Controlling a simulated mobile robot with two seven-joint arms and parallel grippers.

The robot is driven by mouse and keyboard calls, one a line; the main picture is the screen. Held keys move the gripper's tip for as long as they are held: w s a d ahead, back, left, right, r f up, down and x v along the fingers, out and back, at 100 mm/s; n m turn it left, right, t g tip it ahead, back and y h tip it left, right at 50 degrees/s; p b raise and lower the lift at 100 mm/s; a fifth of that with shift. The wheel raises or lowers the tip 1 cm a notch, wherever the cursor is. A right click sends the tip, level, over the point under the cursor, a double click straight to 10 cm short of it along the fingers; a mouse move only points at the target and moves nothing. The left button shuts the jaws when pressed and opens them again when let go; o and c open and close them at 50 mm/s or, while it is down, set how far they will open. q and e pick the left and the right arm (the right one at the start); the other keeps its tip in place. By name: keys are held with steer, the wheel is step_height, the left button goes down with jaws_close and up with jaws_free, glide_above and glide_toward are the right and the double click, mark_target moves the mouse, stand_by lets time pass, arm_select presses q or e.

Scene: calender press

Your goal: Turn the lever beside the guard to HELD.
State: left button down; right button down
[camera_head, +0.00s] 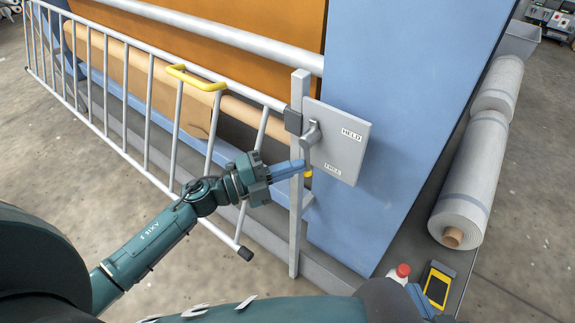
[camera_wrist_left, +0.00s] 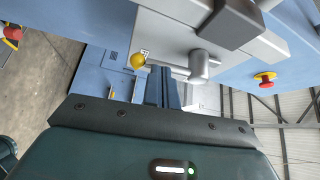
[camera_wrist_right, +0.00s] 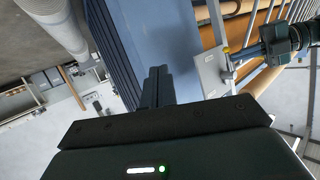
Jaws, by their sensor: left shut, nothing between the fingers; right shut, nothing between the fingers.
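The grey lever (camera_head: 311,140) with a yellow knob (camera_head: 308,173) is mounted on a grey plate (camera_head: 345,152) at the guard's post. It points down, on the FREE side; the HELD label is at the plate's upper right. The guard (camera_head: 150,95) is a barred rail with a yellow handle. My left gripper (camera_head: 303,165) is shut and empty, its fingertips at the lever's lower arm by the knob (camera_wrist_left: 138,60). I cannot tell whether they touch. My right gripper (camera_wrist_right: 158,72) is shut and empty, away from the lever, in front of a blue panel.
The blue machine side (camera_head: 400,130) rises behind the plate. Wrapped rolls (camera_head: 475,165) lie at the right. A red button (camera_head: 403,270) and a yellow device (camera_head: 437,284) are at the lower right. The guard's post (camera_head: 296,200) stands beside my left gripper.

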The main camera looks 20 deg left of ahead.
arm_select(q)
steer(key=s+d+r+n+t+y, duration=0.1)
steer(key=d+n+t, duration=0.1)
steer(key=n+t, duration=0.3)
steer(key=s+d+r+n+t+y, duration=0.1)
steer(key=n+t, duration=0.4)
steer(key=n, duration=0.8)
steer(key=d+y, duration=0.1)
steer(key=d, duration=0.1)
steer(key=shift+d+r, duration=0.2)
steer(key=shift+d, duration=0.15)
arm_select(e)
steer(key=shift+d+r, duration=0.1)
steer(key=shift+d, duration=0.05)
arm_select(q)
steer(key=shift+s+f+b, duration=0.1)
steer(key=shift+b, duration=0.25)
arm_select(e)
steer(key=shift+s, duration=0.1)
